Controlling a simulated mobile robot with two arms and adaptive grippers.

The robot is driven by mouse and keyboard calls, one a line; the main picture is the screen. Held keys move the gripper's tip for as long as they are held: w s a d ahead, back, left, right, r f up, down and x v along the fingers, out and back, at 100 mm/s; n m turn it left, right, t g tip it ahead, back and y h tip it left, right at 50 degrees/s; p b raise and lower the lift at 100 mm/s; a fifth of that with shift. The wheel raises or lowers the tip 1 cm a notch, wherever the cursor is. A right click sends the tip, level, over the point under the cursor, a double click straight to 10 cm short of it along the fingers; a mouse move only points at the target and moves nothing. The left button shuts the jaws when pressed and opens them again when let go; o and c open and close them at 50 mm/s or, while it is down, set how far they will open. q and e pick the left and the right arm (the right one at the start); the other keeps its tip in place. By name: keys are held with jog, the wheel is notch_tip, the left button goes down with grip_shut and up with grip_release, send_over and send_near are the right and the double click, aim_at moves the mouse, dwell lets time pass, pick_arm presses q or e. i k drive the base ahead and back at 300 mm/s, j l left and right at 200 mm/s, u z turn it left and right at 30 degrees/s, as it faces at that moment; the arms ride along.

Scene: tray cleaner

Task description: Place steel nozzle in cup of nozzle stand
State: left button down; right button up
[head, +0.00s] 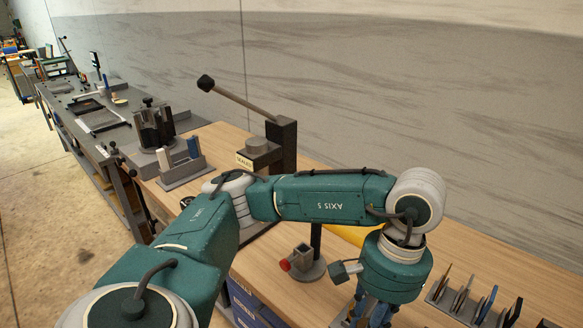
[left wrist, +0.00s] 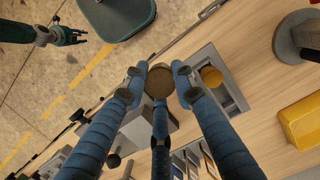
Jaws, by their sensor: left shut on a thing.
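My left gripper (head: 368,308) hangs over the bench at the bottom right of the head view, its fingers partly cut off. In the left wrist view its blue fingers (left wrist: 160,85) are closed around a round, brownish-grey piece (left wrist: 160,76), which seems to be the steel nozzle; only its round end shows. My right gripper (left wrist: 70,37) is at the upper left of the wrist view, fingers apart and empty.
A grey tray (left wrist: 238,98) holding an orange round piece lies beside the held piece. A yellow bin (left wrist: 303,122) is near. A rack of tools (head: 470,305) stands at right. A lever press (head: 283,145) stands behind my arm. Bare wood lies between.

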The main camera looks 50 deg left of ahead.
aim_at(304, 256)
jog(key=i+l+u, duration=0.15)
jog(key=u, duration=0.25)
jog(key=i+l+u, duration=0.1)
jog(key=l+u, duration=0.35)
jog(key=i+l+u, duration=0.1)
jog(key=u, duration=0.3)
jog(key=l, duration=0.25)
